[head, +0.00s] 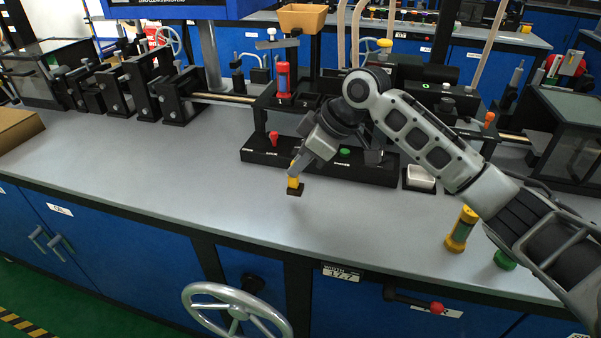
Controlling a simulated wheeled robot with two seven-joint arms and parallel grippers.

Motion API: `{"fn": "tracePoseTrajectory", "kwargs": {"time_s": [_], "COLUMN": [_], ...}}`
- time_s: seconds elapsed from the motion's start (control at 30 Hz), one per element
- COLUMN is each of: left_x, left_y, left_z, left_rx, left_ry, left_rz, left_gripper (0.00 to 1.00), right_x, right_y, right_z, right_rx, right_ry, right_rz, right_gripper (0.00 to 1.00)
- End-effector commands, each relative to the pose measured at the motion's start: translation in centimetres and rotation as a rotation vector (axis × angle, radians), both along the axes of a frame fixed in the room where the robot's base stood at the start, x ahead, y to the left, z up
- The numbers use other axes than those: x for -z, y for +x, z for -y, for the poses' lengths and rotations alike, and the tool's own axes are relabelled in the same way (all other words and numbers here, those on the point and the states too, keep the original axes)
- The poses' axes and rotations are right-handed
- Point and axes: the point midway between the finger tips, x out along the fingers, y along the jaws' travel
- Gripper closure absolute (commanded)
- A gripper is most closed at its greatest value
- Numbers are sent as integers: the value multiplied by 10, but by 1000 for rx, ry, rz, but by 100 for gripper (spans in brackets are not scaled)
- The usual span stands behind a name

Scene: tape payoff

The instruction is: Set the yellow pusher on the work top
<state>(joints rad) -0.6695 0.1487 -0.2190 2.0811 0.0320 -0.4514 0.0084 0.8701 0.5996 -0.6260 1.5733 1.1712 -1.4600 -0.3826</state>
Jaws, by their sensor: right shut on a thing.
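The yellow pusher (293,182) is a small yellow block with a dark foot, near the middle of the work top (190,170). My right gripper (297,171) comes down from the upper right and is shut on the pusher's upper part. The pusher is roughly upright over the bare grey surface, in front of the black base plate. I cannot tell whether its foot touches the work top. My left gripper is not in view.
A black base plate (262,157) with red and green knobs lies just behind. A red cylinder (284,80) stands on the black frame above it. A yellow and dark green cylinder (461,230) stands near the front edge at right.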

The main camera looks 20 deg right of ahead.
Motion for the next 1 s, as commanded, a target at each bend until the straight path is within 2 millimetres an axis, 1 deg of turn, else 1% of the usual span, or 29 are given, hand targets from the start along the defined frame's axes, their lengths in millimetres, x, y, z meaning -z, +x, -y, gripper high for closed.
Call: {"fn": "tracePoseTrajectory", "kwargs": {"time_s": [0.03, 0.1, 0.2, 0.53, 0.57, 0.6, 0.63, 0.9, 1.0], "left_x": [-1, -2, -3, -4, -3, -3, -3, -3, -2], "left_y": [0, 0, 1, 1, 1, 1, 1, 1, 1], "left_z": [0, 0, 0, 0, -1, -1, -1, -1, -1], "left_rx": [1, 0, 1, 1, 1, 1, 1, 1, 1], "left_ry": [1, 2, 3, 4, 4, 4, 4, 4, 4], "left_rz": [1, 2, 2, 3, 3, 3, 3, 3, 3], "left_gripper": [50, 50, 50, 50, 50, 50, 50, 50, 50], "right_x": [9, 20, 28, 31, 31, 31, 31, 30, 24], "right_y": [-2, -2, -2, -2, -2, -2, -2, -2, -2], "right_z": [0, 0, 0, 0, 0, 0, 0, 0, 2], "right_rx": [0, 0, -1, -1, -1, -1, -1, -1, 1], "right_ry": [-2, -1, -1, -1, -1, -2, -2, -1, 0], "right_rz": [-6, -5, -3, -3, -3, -3, -3, -3, 1], "right_gripper": [100, 100, 100, 100, 78, 67, 64, 64, 64]}}
